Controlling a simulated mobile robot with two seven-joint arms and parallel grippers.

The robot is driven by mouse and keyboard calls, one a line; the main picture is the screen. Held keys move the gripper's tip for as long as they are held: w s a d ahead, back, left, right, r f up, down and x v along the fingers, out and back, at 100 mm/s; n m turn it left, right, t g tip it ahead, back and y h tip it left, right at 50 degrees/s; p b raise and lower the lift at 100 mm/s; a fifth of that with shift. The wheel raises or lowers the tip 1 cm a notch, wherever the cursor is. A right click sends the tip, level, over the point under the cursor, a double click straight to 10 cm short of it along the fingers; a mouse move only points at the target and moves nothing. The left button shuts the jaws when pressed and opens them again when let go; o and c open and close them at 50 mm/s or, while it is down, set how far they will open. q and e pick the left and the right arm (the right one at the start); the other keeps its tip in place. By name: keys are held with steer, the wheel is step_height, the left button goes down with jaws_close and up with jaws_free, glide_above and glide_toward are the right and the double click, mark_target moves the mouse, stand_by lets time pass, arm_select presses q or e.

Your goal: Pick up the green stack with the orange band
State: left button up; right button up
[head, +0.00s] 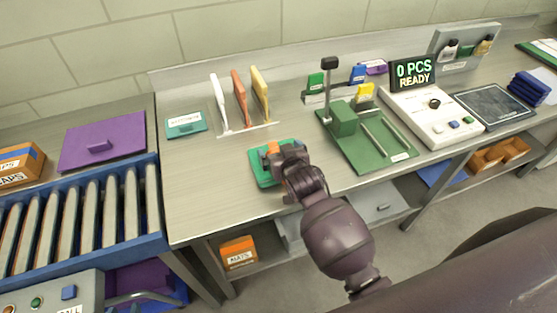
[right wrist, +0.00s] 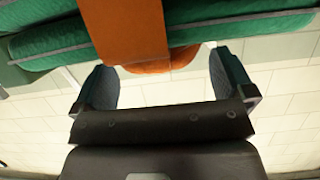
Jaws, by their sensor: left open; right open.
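The green stack (head: 262,171) lies on the steel bench, near its front edge. Its orange band (head: 272,147) shows just beside my right gripper (head: 283,156), which hides part of the stack. In the right wrist view the green stack (right wrist: 55,42) spans the top, with the orange band (right wrist: 125,28) around its middle. There my right gripper (right wrist: 163,82) is open, its two fingers one on each side of the band's lower end. Nothing is seen clamped between them. My left gripper is not in view.
A green press fixture (head: 375,145) stands right of the stack, and a white counter scale (head: 432,115) beyond it. Upright dividers (head: 240,100) and a teal labelled card (head: 186,125) are behind. A blue roller rack (head: 80,212) is at left. Bench left of the stack is clear.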

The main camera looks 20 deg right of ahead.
steer(key=c, duration=1.5)
